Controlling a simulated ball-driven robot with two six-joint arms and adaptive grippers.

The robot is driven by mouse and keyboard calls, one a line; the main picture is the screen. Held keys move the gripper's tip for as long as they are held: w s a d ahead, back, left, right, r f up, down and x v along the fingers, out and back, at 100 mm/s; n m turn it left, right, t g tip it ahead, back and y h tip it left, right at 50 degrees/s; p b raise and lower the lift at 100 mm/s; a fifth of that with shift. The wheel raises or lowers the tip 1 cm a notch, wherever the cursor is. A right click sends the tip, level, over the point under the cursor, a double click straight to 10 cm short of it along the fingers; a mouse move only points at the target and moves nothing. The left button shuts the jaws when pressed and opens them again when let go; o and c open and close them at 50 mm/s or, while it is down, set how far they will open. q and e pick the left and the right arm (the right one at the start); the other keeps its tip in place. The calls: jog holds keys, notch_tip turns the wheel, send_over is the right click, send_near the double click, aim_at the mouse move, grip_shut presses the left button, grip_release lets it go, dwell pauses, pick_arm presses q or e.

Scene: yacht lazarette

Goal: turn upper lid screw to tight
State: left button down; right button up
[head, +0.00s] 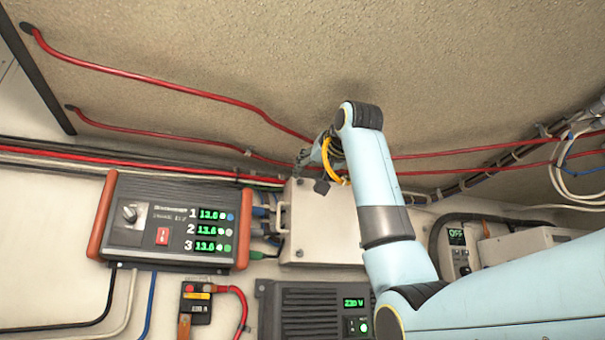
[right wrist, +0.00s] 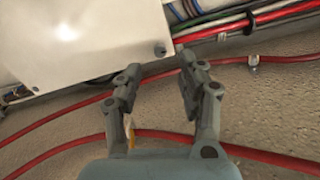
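The pale box (head: 318,228) with a handle on its left side is fixed to the wall in the head view. In the right wrist view its lid (right wrist: 85,35) fills the upper left. In the head view my right gripper (head: 312,165) is at the box's top edge, partly hidden by my arm. My left gripper is not in view.
Red cables (head: 190,95) run along the ceiling and past my right gripper. A charger panel (head: 168,222) with green readouts stands left of the box. A vented unit (head: 308,312) is below it. More cables (right wrist: 240,28) run beside the lid.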

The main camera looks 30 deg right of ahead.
aim_at(301, 181)
jog(key=p+x, duration=0.1)
jog(key=x, duration=0.3)
jog(key=shift+w+r, duration=0.1)
jog(key=shift+w, duration=0.05)
jog(key=shift+w+d+p, duration=0.1)
jog(key=shift+w+p, duration=0.25)
jog(key=shift+w, duration=0.05)
jog(key=shift+c, duration=0.2)
grip_shut()
